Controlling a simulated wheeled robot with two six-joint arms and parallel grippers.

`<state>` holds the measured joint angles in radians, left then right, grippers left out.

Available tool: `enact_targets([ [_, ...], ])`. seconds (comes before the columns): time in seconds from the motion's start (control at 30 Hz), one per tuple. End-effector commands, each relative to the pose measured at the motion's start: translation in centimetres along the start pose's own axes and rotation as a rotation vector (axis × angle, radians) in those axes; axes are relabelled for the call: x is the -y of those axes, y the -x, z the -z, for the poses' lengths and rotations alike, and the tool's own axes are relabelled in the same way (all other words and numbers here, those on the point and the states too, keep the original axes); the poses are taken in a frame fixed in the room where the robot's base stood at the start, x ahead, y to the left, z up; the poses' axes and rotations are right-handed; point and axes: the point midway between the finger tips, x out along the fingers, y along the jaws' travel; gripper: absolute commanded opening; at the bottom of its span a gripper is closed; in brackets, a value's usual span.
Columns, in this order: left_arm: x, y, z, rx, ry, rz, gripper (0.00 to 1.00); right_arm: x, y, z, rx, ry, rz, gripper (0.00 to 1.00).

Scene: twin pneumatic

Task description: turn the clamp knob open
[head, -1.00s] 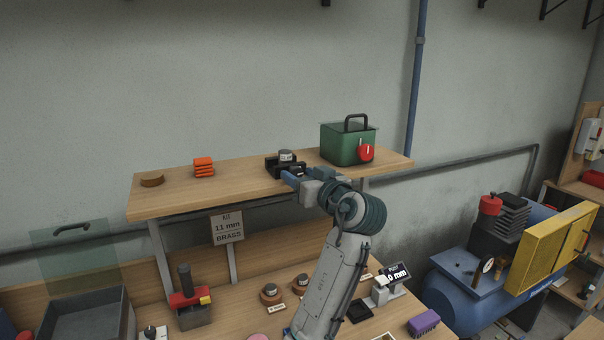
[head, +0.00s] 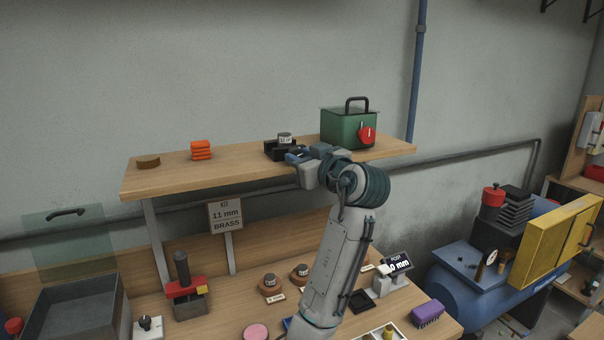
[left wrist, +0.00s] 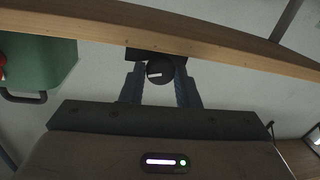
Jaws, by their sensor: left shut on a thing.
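A black clamp block (head: 272,151) stands on the wooden shelf, with a grey labelled cylinder (head: 285,138) upright in it. My left gripper (head: 294,157) is at the front of the block, shut on its knob. In the left wrist view the dark round knob (left wrist: 160,71), with a short white mark lying almost level in the picture, sits between the two fingers of my left gripper (left wrist: 161,82). In the head view the gripper hides the knob. My right gripper is not in view.
A green box (head: 340,129) with a red knob (head: 367,136) stands just right of the gripper on the shelf (head: 230,168). Orange pieces (head: 201,150) and a brown disc (head: 148,162) lie further left. The bench below holds several small parts and a grey bin (head: 78,309).

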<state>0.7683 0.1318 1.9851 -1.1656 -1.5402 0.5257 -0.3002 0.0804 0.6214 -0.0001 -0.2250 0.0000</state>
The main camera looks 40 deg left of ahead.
Motion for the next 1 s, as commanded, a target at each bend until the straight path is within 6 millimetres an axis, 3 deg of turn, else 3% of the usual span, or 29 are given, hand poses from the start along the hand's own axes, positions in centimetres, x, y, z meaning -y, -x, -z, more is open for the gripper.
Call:
enact_targets([
  [0.03,0.1,0.0,-0.7,0.003,0.039,0.0,0.06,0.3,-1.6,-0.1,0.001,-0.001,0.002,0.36],
  [0.1,0.1,0.0,-0.7,0.01,0.092,-0.001,0.06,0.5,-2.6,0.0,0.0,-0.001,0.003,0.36],
  [0.3,0.1,0.0,-0.3,0.029,0.218,-0.003,0.06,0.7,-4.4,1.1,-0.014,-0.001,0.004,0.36],
  [0.77,0.1,0.0,0.0,0.038,0.26,-0.002,0.06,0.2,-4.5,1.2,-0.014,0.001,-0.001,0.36],
  [0.8,0.1,0.0,0.0,0.038,0.259,-0.002,0.36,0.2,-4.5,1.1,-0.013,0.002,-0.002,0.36],
  [0.87,0.1,0.0,0.0,0.038,0.259,-0.002,0.48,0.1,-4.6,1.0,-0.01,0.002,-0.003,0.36],
  [1.0,0.1,0.0,0.1,0.038,0.259,-0.002,0.5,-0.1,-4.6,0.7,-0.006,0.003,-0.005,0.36],
])
